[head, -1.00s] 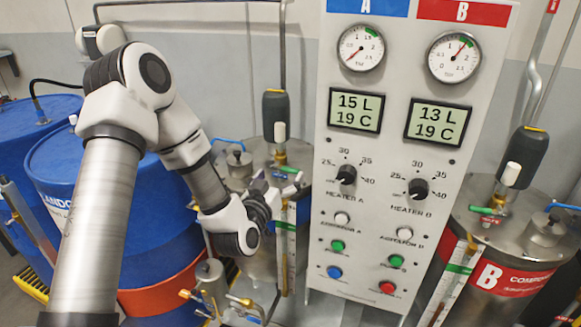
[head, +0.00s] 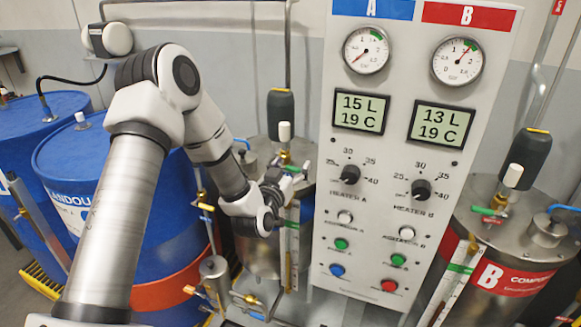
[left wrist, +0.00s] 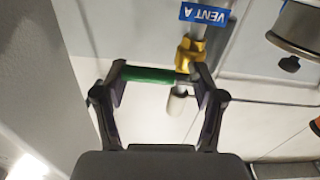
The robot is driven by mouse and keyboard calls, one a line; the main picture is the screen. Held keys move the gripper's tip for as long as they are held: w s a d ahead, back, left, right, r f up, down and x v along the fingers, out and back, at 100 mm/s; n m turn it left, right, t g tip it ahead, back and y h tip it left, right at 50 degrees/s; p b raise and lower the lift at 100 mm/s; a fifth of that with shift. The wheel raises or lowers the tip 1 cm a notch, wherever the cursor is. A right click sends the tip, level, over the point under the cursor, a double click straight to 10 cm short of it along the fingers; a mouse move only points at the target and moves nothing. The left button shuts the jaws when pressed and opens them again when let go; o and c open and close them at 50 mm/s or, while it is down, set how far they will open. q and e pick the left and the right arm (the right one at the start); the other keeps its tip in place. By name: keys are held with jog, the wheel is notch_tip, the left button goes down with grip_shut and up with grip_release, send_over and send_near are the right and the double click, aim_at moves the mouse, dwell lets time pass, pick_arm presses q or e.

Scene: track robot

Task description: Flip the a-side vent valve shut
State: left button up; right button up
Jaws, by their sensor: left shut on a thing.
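The a-side vent valve shows in the left wrist view as a brass body (left wrist: 190,54) under a blue VENT A label (left wrist: 205,14). Its green lever (left wrist: 148,75) lies crosswise to the pipe. My left gripper (left wrist: 157,78) is shut on the green lever, with one finger at its free end and the other near the valve body. In the head view my left gripper (head: 277,186) is at the a-side tank top, left of the control panel (head: 322,200). My own arm and gripper hide most of the valve there. My right gripper is not in view.
The panel edge stands close to the right of my left gripper. The b-side tank (head: 505,235) with its own valves is at the right. A blue drum (head: 115,165) stands behind my left arm. Small brass valves (head: 245,299) sit low in front.

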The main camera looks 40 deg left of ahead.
pick_arm(q)
jog(key=shift+d+f+m, duration=0.1)
jog(key=shift+f+m, duration=0.15)
jog(key=shift+m, duration=0.35)
jog(key=o, duration=1)
jog(key=shift+o, duration=0.7)
jog(key=shift+w+f, duration=0.1)
jog(key=v, duration=1.2)
